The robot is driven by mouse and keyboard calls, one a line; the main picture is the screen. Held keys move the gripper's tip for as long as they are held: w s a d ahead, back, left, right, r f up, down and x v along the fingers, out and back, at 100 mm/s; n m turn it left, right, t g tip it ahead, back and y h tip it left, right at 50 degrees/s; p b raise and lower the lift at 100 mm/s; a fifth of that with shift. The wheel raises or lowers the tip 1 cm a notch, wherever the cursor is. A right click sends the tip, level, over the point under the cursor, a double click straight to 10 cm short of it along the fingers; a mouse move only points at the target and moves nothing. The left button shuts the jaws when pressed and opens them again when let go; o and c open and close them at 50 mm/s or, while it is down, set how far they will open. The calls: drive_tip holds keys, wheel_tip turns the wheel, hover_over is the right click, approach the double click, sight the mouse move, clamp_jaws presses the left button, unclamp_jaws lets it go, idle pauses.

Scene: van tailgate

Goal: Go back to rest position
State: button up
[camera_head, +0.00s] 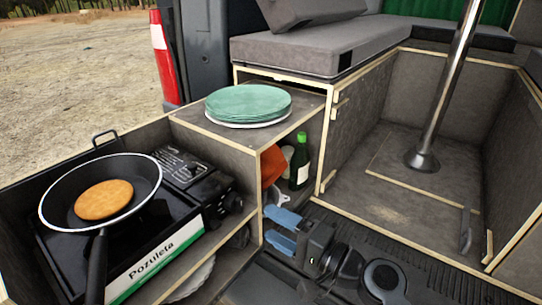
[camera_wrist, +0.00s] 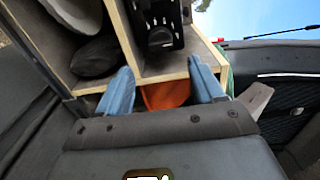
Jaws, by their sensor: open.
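My gripper (camera_head: 281,230) has two blue fingers and is low in front of the shelf unit, at the lower middle of the head view. In the wrist view my gripper (camera_wrist: 166,88) shows its fingers spread apart with nothing held between them. An orange item (camera_wrist: 166,95) lies beyond the gap between the fingers, inside the open shelf; the orange item also shows in the head view (camera_head: 272,165). My arm runs from the gripper toward the bottom right of the head view.
A black pan (camera_head: 62,189) with a pancake (camera_head: 103,199) sits on the Pozuleta stove (camera_head: 160,268) at left. Green plates (camera_head: 248,102) are stacked on the shelf unit (camera_head: 222,135). A green bottle (camera_head: 300,160) stands inside it. A metal post (camera_head: 447,85) rises at right.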

drive_tip(key=s+d+f+t+h, duration=0.1)
drive_tip(key=s+d+f+h, duration=0.4)
drive_tip(key=s, duration=0.3)
drive_tip(key=s+d+f+t+h, duration=0.1)
drive_tip(key=s+d+f+h, duration=0.2)
drive_tip(key=s+d+f, duration=0.4)
drive_tip(key=s+d+r+n+h+p, duration=0.1)
drive_tip(key=s+d+r+n+h, duration=0.2)
drive_tip(key=s, duration=1)
drive_tip(key=s+d+r+n+t+h, duration=0.1)
drive_tip(key=s+d+r+n, duration=0.1)
drive_tip(key=s+r, duration=0.4)
drive_tip(key=s+d+r+n+h, duration=0.1)
drive_tip(key=s+r+n+h, duration=0.1)
drive_tip(key=s+r, duration=0.5)
drive_tip(key=shift+d+r+n+t+p, duration=0.4)
drive_tip(key=shift+r+p, duration=0.05)
